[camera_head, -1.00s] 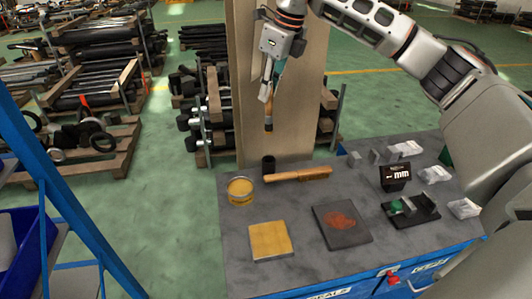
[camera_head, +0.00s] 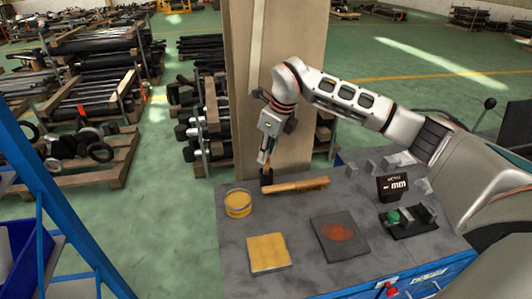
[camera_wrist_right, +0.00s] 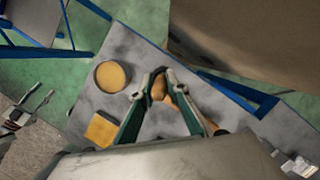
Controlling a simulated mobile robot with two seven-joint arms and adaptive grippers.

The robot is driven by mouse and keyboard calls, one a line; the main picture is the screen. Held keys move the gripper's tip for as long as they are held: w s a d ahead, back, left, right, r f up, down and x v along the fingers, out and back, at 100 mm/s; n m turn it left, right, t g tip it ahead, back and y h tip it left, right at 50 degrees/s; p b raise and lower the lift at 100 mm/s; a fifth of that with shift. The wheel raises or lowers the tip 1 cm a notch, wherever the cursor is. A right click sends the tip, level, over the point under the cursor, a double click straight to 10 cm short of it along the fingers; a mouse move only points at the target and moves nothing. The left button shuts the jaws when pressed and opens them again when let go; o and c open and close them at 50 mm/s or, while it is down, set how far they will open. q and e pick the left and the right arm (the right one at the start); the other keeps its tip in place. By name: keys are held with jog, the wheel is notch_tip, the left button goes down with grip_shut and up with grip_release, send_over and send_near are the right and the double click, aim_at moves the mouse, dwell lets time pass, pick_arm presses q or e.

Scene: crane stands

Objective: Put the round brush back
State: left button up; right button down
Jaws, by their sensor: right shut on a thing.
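My right gripper (camera_head: 265,155) is shut on the round brush (camera_head: 266,163), which has an orange-brown handle and points down. In the right wrist view the fingertips (camera_wrist_right: 164,78) close around its brown handle (camera_wrist_right: 158,88). A small black cup (camera_head: 266,180) stands at the table's back edge, directly under the brush. The brush's lower end is at the cup's mouth; I cannot tell how far inside it is. My left gripper is outside the head view; it seems to show at the left of the right wrist view (camera_wrist_right: 38,100), with its fingers apart.
A wooden-handled brush (camera_head: 298,187) lies right beside the cup. A yellow tin (camera_head: 238,203), a yellow pad (camera_head: 268,252) and a dark plate with a rusty patch (camera_head: 340,238) are on the grey table. A small black display (camera_head: 392,188) stands right. A beige column (camera_head: 295,80) rises behind.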

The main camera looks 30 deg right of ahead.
jog(key=shift+f, duration=0.25)
jog(key=c, duration=2)
grip_release()
jog(key=shift+o, duration=0.2)
jog(key=b+v, duration=0.1)
jog(key=v, duration=1.1)
